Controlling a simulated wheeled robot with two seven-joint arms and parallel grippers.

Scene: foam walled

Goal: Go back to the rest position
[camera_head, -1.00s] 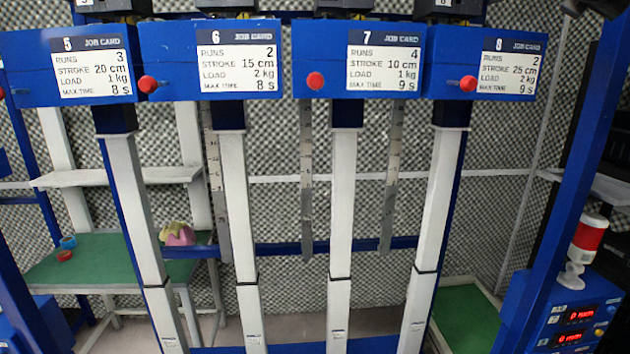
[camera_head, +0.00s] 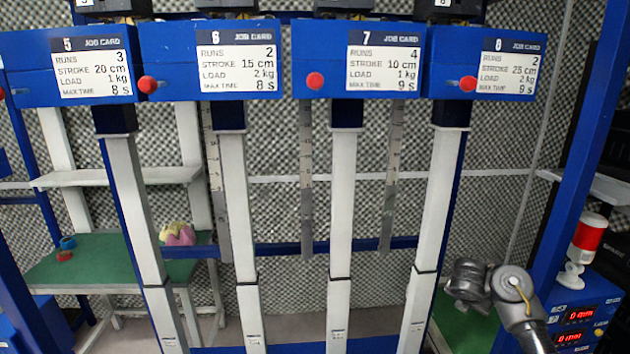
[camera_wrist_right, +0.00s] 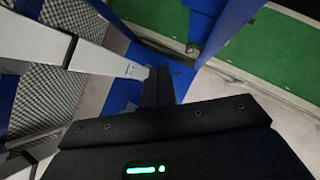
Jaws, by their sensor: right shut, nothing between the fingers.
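My right gripper (camera_wrist_right: 158,85) shows in the right wrist view as dark fingers, closed together with nothing between them. The floor and a white post are behind its tips. In the head view part of my right arm (camera_head: 500,290) shows at the lower right, in front of the green surface and left of the display box. My right gripper cannot be made out clearly there. My left arm and left gripper are not in view.
Blue rigs with job cards 5 to 8 (camera_head: 505,65) and white posts (camera_head: 342,200) stand ahead. A blue box with red displays (camera_head: 585,300) and a red-and-white lamp (camera_head: 588,240) stand at right. A green table (camera_head: 100,265) is at left.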

